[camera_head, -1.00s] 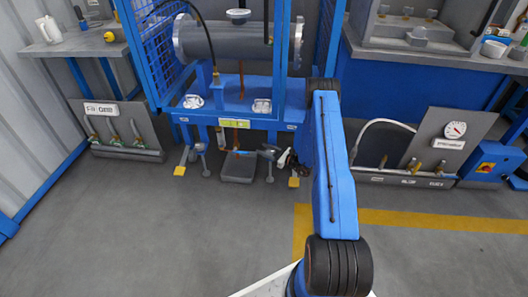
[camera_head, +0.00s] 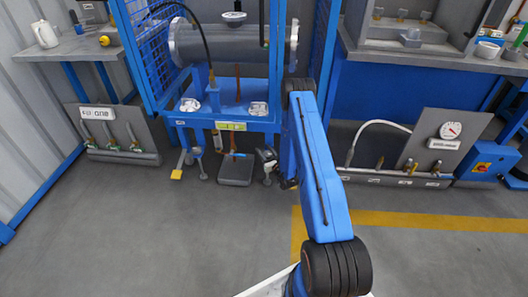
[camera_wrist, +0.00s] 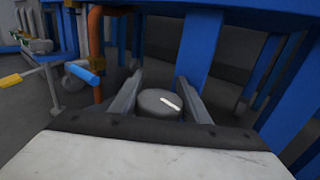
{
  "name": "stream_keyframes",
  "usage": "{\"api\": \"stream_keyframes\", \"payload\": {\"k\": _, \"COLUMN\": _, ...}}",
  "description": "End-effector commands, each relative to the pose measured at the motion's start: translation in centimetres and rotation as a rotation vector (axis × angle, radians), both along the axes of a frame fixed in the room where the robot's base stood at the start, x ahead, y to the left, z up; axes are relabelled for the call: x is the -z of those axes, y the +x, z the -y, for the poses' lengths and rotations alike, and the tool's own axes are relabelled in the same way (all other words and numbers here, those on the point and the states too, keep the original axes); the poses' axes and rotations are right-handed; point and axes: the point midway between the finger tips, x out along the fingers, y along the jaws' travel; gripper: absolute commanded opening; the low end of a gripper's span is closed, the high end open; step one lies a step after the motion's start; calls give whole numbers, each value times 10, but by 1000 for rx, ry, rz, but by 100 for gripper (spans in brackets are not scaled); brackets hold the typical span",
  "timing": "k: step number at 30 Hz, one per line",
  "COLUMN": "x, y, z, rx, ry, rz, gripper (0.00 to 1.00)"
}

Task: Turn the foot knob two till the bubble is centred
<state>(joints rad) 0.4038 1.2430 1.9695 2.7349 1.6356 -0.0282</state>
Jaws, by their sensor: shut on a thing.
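In the wrist view a round grey foot knob (camera_wrist: 152,104) with a white mark on its top sits between the two fingers of my gripper (camera_wrist: 160,98). The fingers are shut on its sides. The white mark slants from upper left to lower right. In the head view my gripper (camera_head: 267,158) is low under the right part of the blue stand, partly hidden by my arm. Another foot (camera_head: 199,163) stands at the stand's left. A small yellow-green strip (camera_head: 231,126), perhaps the level, is on the stand's front; no bubble can be made out.
The blue stand (camera_head: 180,119) carries a grey flanged shell (camera_head: 235,45). A grey block (camera_head: 236,170) lies on the floor beneath, near a copper pipe (camera_wrist: 95,50). A yellow pedal (camera_head: 176,174) is at the left. The floor in front is clear.

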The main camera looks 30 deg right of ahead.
Motion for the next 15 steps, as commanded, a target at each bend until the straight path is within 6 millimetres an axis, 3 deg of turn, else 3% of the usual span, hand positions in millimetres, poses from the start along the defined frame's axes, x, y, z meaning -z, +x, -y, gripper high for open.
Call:
{"api": "stream_keyframes", "payload": {"k": 11, "x": 0, "y": 0, "z": 1, "rx": 4, "ry": 1, "rz": 0, "gripper": 20}}
{"api": "stream_keyframes", "payload": {"k": 12, "x": 0, "y": 0, "z": 1, "rx": 4, "ry": 1, "rz": 0, "gripper": 52}}
{"api": "stream_keyframes", "payload": {"k": 13, "x": 0, "y": 0, "z": 1, "rx": 4, "ry": 1, "rz": 0, "gripper": 59}}
{"api": "stream_keyframes", "payload": {"k": 15, "x": 0, "y": 0, "z": 1, "rx": 4, "ry": 1, "rz": 0, "gripper": 61}}
